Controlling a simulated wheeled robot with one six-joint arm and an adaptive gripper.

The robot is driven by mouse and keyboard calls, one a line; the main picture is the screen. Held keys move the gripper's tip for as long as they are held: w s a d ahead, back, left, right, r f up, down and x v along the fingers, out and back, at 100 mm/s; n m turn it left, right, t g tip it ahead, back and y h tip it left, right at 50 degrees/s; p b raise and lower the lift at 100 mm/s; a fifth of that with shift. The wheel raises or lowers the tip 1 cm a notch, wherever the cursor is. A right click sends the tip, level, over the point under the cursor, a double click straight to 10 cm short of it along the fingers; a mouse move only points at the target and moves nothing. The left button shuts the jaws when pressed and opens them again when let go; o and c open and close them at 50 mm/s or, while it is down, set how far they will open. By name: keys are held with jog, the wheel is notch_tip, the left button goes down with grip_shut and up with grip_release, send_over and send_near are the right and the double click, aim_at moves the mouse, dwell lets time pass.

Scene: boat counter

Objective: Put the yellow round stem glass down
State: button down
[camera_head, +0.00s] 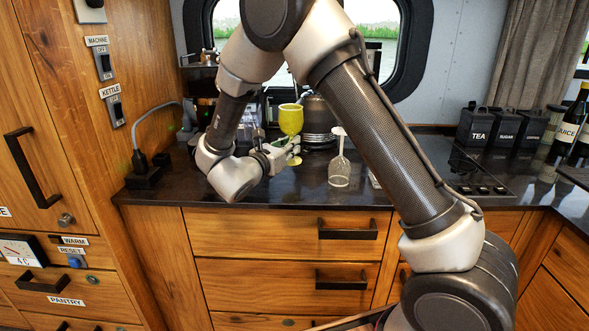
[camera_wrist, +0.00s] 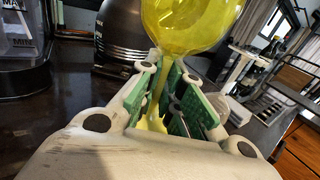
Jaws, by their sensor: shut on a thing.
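The yellow round stem glass (camera_head: 291,119) is upright over the counter, toward the back. In the wrist view its yellow bowl (camera_wrist: 190,22) is above the fingers, and the stem runs down between them. My gripper (camera_head: 288,147) is shut on the stem, coming from the left in the head view. The green finger pads (camera_wrist: 178,98) are on either side of the stem in the wrist view. The foot is partly hidden by the fingers. I cannot tell whether it touches the counter.
A clear stem glass (camera_head: 339,168) stands upside down to the right. A dark ribbed kettle (camera_head: 318,122) is behind the yellow glass. A dark machine (camera_wrist: 22,45) shows at left in the wrist view. Dark counter (camera_head: 300,188) is bare in front. Canisters (camera_head: 503,127) stand far right.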

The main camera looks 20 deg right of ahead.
jog(key=shift+f, duration=3.1)
jog(key=shift+f, duration=0.15)
jog(key=c, duration=1.6)
grip_release()
jog(key=shift+o, duration=0.2)
jog(key=shift+a, duration=0.1)
jog(key=v, duration=1.2)
jog(key=shift+s, duration=0.1)
